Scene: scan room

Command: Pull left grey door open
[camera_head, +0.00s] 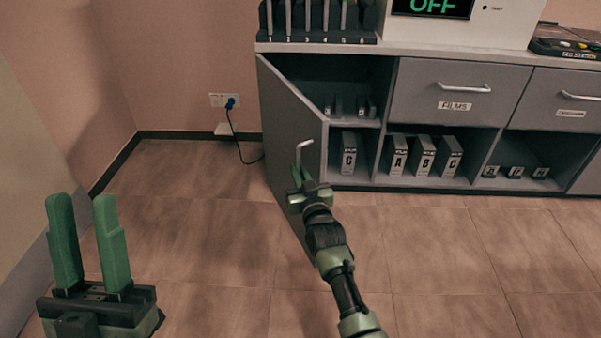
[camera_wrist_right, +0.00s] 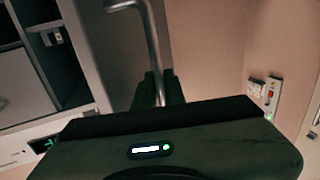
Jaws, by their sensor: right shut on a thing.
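The left grey door (camera_head: 284,130) of the cabinet stands swung open, its free edge pointing toward me. Its metal handle (camera_head: 304,148) is near the free edge, and the handle also shows in the right wrist view (camera_wrist_right: 152,45). My right gripper (camera_head: 300,178) is shut on the lower part of the handle; its fingers are around the bar in the right wrist view (camera_wrist_right: 160,90). My left gripper (camera_head: 88,240) is open and empty at the lower left, away from the cabinet. The compartment behind the door is partly visible, with small dark items on its shelf.
The films drawer (camera_head: 456,105) is shut, above open shelves with labelled boxes (camera_head: 422,155). A blue plug (camera_head: 230,103) with a hanging cable is on the wall left of the door. A rack (camera_head: 318,38) stands on the countertop. The floor in front is clear.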

